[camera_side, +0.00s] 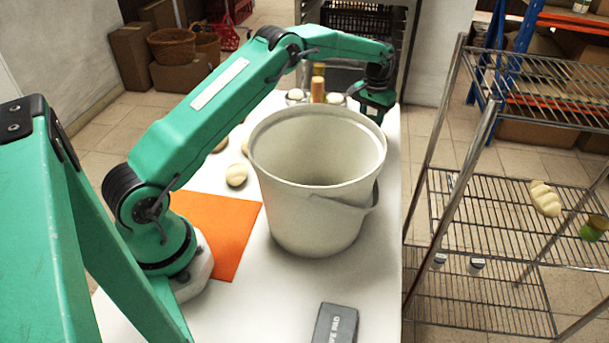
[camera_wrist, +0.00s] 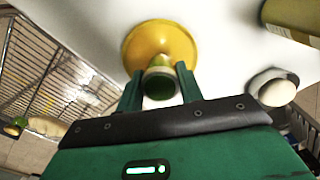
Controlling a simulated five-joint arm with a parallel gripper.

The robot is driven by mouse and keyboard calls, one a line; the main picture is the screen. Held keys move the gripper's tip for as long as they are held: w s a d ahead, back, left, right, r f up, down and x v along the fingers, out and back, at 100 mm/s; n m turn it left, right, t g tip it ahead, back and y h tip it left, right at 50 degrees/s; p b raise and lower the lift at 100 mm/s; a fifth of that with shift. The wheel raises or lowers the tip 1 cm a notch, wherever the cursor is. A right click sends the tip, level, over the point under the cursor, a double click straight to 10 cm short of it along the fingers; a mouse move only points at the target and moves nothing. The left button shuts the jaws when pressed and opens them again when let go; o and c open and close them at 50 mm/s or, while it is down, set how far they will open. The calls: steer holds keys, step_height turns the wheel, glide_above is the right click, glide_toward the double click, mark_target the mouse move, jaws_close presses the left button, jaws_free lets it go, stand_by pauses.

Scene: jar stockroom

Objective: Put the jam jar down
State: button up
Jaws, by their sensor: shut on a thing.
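In the wrist view, my gripper (camera_wrist: 158,78) is shut on a small jar with a dark green end (camera_wrist: 159,84), which I take to be the jam jar. Just beyond it is a round yellow dish or stand (camera_wrist: 160,42) on the white table. I cannot tell whether the jar touches it. In the side view, my gripper (camera_side: 374,106) is low at the far right of the table, behind the bucket rim. The held jar and the yellow thing are mostly hidden there.
A large pale bucket (camera_side: 315,190) stands mid-table. An orange mat (camera_side: 222,228), pale rounded items (camera_side: 236,175) and a dark box (camera_side: 335,323) are on the table. A wire rack (camera_side: 490,215) stands right.

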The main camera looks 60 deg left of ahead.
mark_target(371, 118)
steer(key=shift+f, duration=0.5)
steer(key=shift+f, duration=0.1)
steer(key=o, duration=1)
step_height(371, 118, up, 12)
steer(key=shift+r, duration=0.15)
stand_by(0.5)
